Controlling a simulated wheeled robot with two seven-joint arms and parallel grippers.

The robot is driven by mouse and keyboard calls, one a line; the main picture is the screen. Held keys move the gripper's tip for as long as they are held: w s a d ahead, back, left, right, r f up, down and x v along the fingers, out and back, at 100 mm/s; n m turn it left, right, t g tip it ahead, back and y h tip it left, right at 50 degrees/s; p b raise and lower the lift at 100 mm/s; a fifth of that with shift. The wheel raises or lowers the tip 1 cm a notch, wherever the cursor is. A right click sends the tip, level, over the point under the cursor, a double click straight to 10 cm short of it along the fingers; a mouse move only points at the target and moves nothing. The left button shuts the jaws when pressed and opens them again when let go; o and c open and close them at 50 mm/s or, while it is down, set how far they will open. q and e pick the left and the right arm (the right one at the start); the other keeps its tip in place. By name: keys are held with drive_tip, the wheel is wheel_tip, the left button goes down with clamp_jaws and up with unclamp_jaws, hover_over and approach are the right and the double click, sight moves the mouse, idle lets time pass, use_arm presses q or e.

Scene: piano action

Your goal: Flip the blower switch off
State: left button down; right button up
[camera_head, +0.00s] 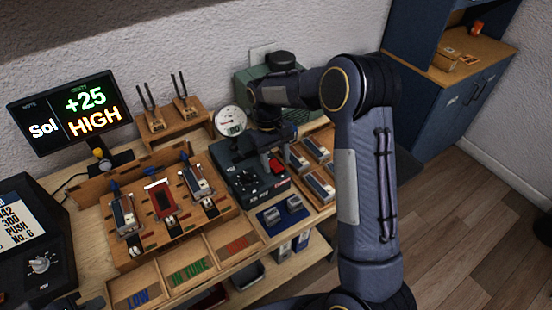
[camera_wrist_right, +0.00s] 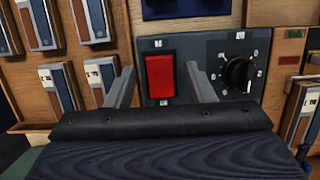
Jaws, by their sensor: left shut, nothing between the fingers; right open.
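The blower box (camera_head: 243,176) is a dark unit on the bench, with a red switch (camera_head: 276,165) and a round gauge behind it. In the right wrist view the red rocker switch (camera_wrist_right: 160,76) sits on a dark panel (camera_wrist_right: 200,50) beside a black dial (camera_wrist_right: 239,73). My right gripper (camera_head: 279,146) is over the box, and its open fingers (camera_wrist_right: 160,72) show on either side of the switch with nothing between them. I cannot tell whether the fingers touch the panel, or which way the rocker is tipped.
A screen (camera_head: 70,112) reads "Sol +25 HIGH". A wooden rack (camera_head: 120,200) with several reed blocks stands left of the blower box, and sorting trays (camera_head: 188,268) lie in front. More blocks (camera_head: 318,185) lie right of the box, close to my right arm.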

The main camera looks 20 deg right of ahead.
sight(273, 162)
drive_tip(key=v, duration=0.7)
drive_tip(key=shift+f+b, duration=0.1)
drive_tip(key=shift+b, duration=0.25)
drive_tip(key=shift+w+r, duration=0.1)
drive_tip(key=shift+r, duration=0.4)
drive_tip(key=s+d+r+m+t+y, duration=0.15)
drive_tip(key=s+r, duration=0.25)
drive_tip(key=s, duration=0.4)
drive_tip(key=s+r+t+y, duration=0.2)
drive_tip(key=s+r+t, duration=0.15)
drive_tip(key=s, duration=0.35)
drive_tip(key=s+a+f+m+t, duration=0.1)
drive_tip(key=s+a, duration=0.1)
drive_tip(key=s, duration=0.4)
drive_tip(key=s+a+f+t, duration=0.2)
drive_tip(key=s, duration=0.5)
drive_tip(key=shift+s+a+m+t+y, duration=0.25)
drive_tip(key=shift+a+m+t+y, duration=0.05)
drive_tip(key=shift+m+y, duration=0.05)
